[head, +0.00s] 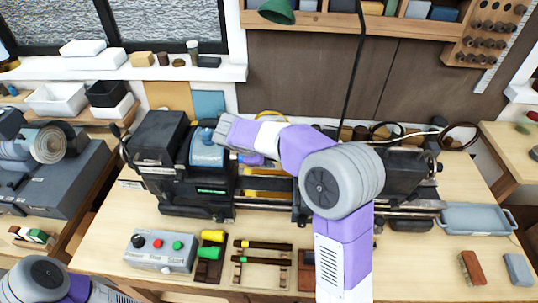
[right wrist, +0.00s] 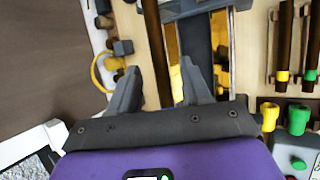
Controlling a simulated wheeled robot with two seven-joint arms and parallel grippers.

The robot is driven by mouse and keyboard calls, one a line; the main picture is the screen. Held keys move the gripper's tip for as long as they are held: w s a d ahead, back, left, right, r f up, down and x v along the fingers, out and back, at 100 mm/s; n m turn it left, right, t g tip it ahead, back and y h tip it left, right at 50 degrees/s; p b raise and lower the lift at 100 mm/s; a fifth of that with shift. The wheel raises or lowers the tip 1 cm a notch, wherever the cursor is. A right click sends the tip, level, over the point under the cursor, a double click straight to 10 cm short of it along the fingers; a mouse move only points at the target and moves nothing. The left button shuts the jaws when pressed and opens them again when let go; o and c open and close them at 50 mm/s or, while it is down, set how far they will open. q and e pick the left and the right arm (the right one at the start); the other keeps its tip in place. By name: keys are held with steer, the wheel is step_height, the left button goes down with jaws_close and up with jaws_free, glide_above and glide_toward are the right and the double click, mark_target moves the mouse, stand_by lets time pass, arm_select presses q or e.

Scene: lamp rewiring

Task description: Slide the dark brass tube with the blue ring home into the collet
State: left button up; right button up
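My right arm reaches over the lathe in the head view. Its gripper (head: 240,140) is beside the headstock (head: 160,150) with the blue cover (head: 207,150). In the right wrist view its two fingers (right wrist: 160,72) are apart. A dark brown strip (right wrist: 154,45) runs between them, touching neither visibly; I cannot tell whether it is a tube. The collet is hidden behind the arm and gripper. Two dark tubes, one with a yellow ring (head: 245,244) and one with a green ring (head: 243,259), lie in a rack. My left gripper is out of view.
A control box (head: 160,252) with a red and a green button stands at the front. Yellow (head: 213,236) and green (head: 208,253) knobbed pieces are beside the rack. A grey tray (head: 478,219), a brush (head: 471,267) and a grey block (head: 517,269) lie on the right.

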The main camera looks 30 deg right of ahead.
steer(key=v, duration=0.7)
steer(key=shift+a+r, duration=0.15)
steer(key=shift+r, duration=0.05)
steer(key=shift+s, duration=0.1)
